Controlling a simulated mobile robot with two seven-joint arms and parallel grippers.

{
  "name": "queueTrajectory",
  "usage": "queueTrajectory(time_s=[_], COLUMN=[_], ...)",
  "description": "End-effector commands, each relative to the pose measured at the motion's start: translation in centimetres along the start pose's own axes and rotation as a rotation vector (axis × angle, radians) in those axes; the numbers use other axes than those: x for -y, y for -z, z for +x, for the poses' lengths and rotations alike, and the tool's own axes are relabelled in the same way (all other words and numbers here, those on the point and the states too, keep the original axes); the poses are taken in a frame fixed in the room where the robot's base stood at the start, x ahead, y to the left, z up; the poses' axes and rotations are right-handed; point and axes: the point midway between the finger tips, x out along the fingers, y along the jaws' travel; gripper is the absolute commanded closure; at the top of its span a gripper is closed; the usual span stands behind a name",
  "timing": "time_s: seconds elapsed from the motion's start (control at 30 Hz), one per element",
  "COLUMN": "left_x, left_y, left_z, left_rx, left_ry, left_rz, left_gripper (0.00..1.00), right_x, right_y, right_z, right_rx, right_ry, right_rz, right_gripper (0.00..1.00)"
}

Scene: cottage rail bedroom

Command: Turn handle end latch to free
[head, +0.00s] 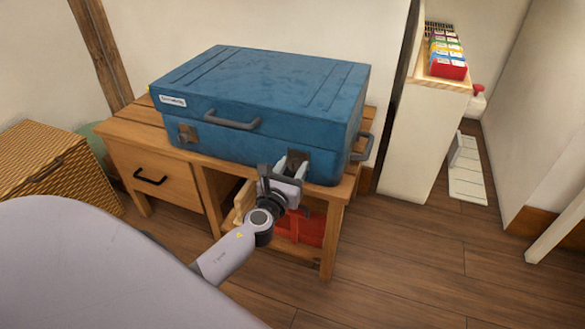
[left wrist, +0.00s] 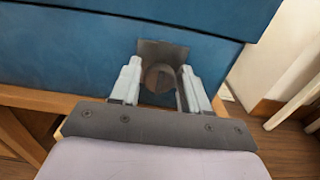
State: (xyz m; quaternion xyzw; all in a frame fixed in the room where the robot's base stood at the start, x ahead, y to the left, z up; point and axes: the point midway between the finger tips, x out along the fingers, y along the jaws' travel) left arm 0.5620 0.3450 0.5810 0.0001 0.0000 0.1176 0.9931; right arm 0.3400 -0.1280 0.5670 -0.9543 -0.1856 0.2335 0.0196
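A blue case (head: 265,95) lies on a wooden bench, its lid down. It has a grey carry handle (head: 232,120) on the front and another handle (head: 363,147) on its right end. A brown latch (head: 187,134) is on the front at the left. My left gripper (head: 292,168) is at the right part of the case front. In the left wrist view a dark latch plate with a round knob (left wrist: 160,77) shows between its two fingers (left wrist: 158,88). The fingers are apart, one on each side of the knob; contact is unclear. My right gripper is not in view.
The wooden bench (head: 158,175) has a drawer at the left and an open shelf with a red thing (head: 305,228). A wicker chest (head: 55,170) stands left. A white cabinet (head: 425,130) with colourful files (head: 447,58) stands right. The floor at front right is clear.

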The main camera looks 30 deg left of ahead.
Motion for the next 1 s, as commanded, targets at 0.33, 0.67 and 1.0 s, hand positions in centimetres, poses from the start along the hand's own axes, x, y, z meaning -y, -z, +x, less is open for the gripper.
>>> queueTrajectory(time_s=[0.33, 0.67, 1.0], left_x=[0.0, 0.0, -0.1], left_y=[0.0, 0.1, 0.3], left_z=[0.0, -0.1, -0.1], left_rx=[0.000, 0.000, -0.001], left_ry=[0.000, 0.001, 0.000], left_rz=[-0.010, -0.155, -0.463], left_gripper=[0.95, 0.95, 0.95], right_x=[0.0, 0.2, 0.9], right_y=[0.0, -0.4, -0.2], right_z=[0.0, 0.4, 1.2], right_rx=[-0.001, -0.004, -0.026], right_ry=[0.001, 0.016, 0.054], right_rz=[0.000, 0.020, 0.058], right_gripper=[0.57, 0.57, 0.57])
